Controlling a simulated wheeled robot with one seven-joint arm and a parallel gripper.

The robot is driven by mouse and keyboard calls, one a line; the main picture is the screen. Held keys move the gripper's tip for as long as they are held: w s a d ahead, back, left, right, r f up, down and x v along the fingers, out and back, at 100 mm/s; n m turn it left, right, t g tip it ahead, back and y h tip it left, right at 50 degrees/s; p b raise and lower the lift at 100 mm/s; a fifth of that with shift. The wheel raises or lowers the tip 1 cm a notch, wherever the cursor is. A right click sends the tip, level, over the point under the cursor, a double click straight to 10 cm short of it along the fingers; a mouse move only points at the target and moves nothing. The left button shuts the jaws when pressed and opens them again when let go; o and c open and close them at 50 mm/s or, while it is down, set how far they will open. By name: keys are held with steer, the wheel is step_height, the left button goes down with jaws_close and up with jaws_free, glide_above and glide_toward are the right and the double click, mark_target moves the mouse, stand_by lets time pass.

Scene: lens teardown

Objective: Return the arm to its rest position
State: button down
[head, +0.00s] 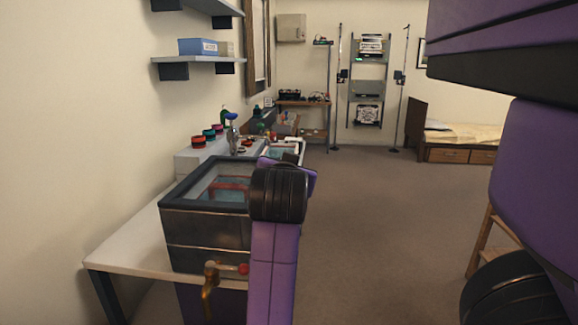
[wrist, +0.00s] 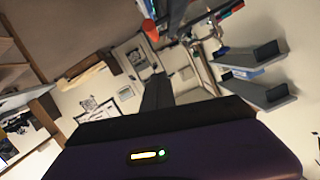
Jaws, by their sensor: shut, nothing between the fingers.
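My arm's purple link and black joint rise in front of the metal tank (head: 205,235) in the head view and cover part of its right side. The fingers of my gripper do not show clearly there. In the wrist view my gripper (wrist: 157,92) shows as a dark, narrow shape beyond the purple wrist housing. It is shut and empty, with nothing held, and points out into the room. The wrist picture is tilted.
The tank has a brass tap (head: 210,285) and stands on a white table (head: 125,250) along the left wall. Wall shelves (head: 197,60) hang above. A bed (head: 460,140) and a tall rack (head: 368,85) stand at the back. The floor (head: 390,220) in the middle is clear.

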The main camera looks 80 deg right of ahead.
steer(key=shift+a+r, duration=0.1)
steer(key=shift+a, duration=0.25)
